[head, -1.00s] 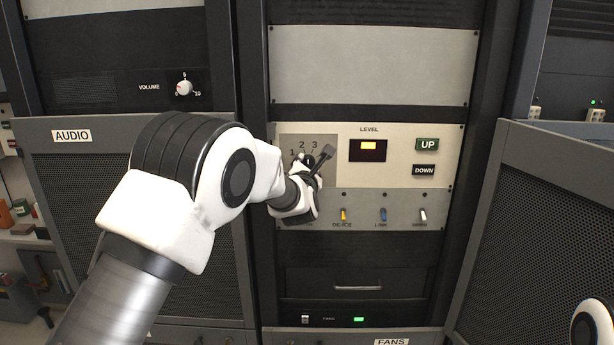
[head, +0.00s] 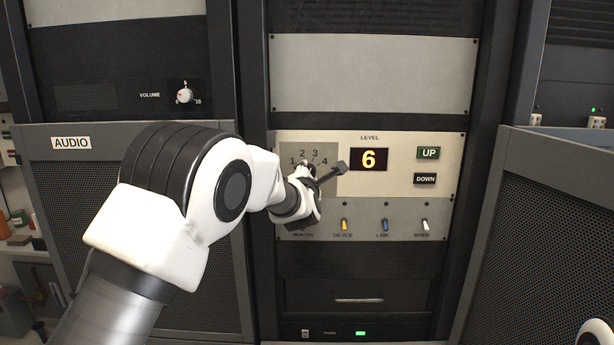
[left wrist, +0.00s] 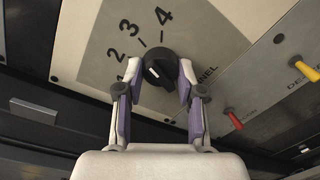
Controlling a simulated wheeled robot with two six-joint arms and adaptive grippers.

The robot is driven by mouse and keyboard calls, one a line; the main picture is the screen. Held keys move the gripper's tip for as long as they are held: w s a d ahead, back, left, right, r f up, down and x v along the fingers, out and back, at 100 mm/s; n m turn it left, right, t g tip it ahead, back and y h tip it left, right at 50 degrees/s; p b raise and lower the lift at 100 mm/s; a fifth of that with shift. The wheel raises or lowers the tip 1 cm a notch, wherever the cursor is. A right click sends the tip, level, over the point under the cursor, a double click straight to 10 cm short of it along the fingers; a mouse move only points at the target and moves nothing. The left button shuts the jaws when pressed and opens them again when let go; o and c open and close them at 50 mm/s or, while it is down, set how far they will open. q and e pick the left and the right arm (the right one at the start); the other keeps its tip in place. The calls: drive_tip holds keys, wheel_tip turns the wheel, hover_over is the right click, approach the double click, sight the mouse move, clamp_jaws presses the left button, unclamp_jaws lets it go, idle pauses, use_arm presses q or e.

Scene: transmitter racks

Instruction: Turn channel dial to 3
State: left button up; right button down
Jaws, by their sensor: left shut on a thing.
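The channel dial is a black round knob (left wrist: 159,68) on a beige panel, with numbers 1 to 4 around it in the left wrist view. A white mark on the knob faces the number side, toward 1 or 2; I cannot tell exactly which. My left gripper (left wrist: 160,80) has a finger on each side of the knob and is shut on it. In the head view my left gripper (head: 312,178) reaches the panel below the numbers and hides most of the dial.
Right of the dial, the LEVEL display (head: 369,159) shows 6, beside the UP (head: 428,152) and DOWN (head: 425,178) buttons. Yellow, blue and white toggles (head: 385,225) stick out below. Grey mesh panels flank the rack.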

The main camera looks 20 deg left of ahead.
use_arm(q)
drive_tip(key=o, duration=1.1)
drive_tip(key=shift+o, duration=0.2)
drive_tip(key=shift+s, duration=0.1)
drive_tip(key=v, duration=1.1)
drive_tip(key=shift+s, duration=0.35)
drive_tip(key=shift+d, duration=0.1)
